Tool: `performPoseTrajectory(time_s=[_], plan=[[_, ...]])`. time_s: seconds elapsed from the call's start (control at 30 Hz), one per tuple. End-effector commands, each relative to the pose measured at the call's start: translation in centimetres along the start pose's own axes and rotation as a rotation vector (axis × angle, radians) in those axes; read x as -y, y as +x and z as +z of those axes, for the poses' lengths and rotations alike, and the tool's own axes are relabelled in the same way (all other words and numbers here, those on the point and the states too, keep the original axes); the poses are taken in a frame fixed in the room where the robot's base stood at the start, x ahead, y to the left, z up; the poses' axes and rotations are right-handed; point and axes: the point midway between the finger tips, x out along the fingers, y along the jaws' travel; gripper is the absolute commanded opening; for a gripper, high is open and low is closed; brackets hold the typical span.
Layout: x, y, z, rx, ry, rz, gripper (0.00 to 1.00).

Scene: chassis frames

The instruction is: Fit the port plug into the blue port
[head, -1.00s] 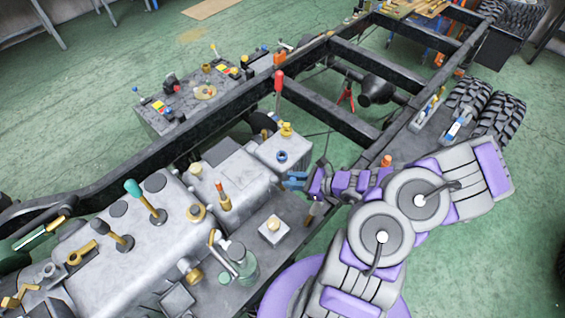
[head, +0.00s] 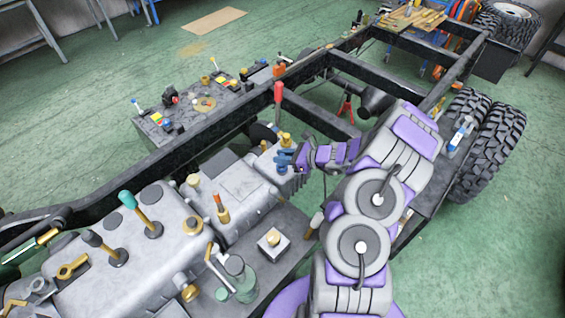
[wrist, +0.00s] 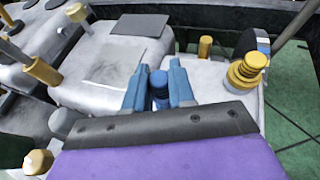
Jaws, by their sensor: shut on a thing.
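My gripper (head: 285,160) is low over the front of a grey block (head: 268,168) on the chassis. In the wrist view its two blue fingers (wrist: 158,82) are closed on a short blue cylinder, which I take to be the port plug (wrist: 159,88). The plug stands roughly upright between the fingers, just over the block's pale top. The blue port is not clearly visible; the gripper covers its place on the block in the head view. I cannot tell whether plug and port touch.
A stepped yellow knob (wrist: 246,72) stands close to the right of the fingers, and a smaller gold cap (wrist: 205,46) stands behind. A red-handled tool (head: 278,92) rises by the frame rail. A grey gearbox (head: 235,190) lies left of the block.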

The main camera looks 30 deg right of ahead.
Motion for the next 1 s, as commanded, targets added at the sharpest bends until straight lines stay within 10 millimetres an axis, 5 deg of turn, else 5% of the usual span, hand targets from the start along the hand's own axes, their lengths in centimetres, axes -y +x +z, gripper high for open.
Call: performPoseTrajectory(time_s=[0.33,0.67,0.7,1.0], plan=[[0.6,1.6,-3.2,-0.002,-0.001,-0.001,0.00],[0.5,1.7,-3.3,-0.001,-0.002,0.000,0.00],[0.5,1.7,-3.2,0.000,-0.002,-0.001,0.27],[0.5,1.7,-3.2,-0.001,-0.002,0.000,0.50]])
